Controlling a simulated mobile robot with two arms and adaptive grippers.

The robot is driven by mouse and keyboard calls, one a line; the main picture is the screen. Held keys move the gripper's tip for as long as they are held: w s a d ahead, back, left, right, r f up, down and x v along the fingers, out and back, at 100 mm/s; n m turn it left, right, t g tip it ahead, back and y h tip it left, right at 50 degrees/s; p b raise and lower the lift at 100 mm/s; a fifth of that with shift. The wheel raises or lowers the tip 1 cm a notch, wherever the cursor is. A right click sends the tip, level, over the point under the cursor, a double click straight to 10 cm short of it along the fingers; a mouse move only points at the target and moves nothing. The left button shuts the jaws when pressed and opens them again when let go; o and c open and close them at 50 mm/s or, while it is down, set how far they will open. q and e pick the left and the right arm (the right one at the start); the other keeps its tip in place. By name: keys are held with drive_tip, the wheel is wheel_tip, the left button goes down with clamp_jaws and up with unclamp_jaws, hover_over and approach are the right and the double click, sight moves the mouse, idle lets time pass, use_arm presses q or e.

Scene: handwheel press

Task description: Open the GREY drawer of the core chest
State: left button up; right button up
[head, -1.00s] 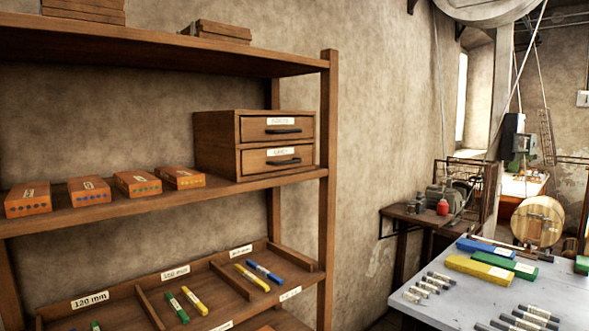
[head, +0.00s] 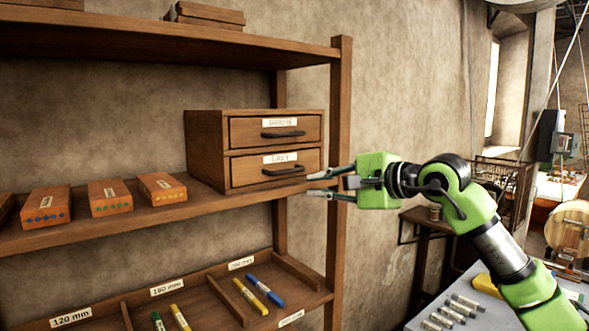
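The core chest (head: 207,150) is a small wooden two-drawer cabinet on the middle shelf. Its lower drawer (head: 250,170) carries a label that reads GREY and a dark bar handle (head: 284,169); it is shut. The upper drawer (head: 250,132) has a label that seems to read GREEN and a similar handle, and is also shut. My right gripper (head: 318,184) comes in from the right with its fingers spread and nothing between them. Its tips point left, just right of the grey drawer's handle and at about its height. I cannot tell how far in front they are. My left gripper is out of view.
The shelf's right post (head: 339,120) stands behind my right gripper. Orange-brown boxes (head: 110,196) sit left of the chest on the middle shelf (head: 190,212). A sloped lower rack (head: 215,300) holds coloured sticks. A grey table (head: 420,318) is at lower right.

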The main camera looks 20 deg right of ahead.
sight(296, 171)
wheel_tip(296, 171, up, 4)
drive_tip(key=s+d+n+h, duration=0.1)
drive_tip(key=d+h, duration=0.1)
drive_tip(key=shift+t, duration=0.4)
drive_tip(key=p+x, duration=0.5)
drive_tip(key=x, duration=0.7)
drive_tip(key=shift+w+a+f+p, duration=0.15)
drive_tip(key=shift+w+f+p, duration=0.15)
drive_tip(key=shift+w, duration=0.3)
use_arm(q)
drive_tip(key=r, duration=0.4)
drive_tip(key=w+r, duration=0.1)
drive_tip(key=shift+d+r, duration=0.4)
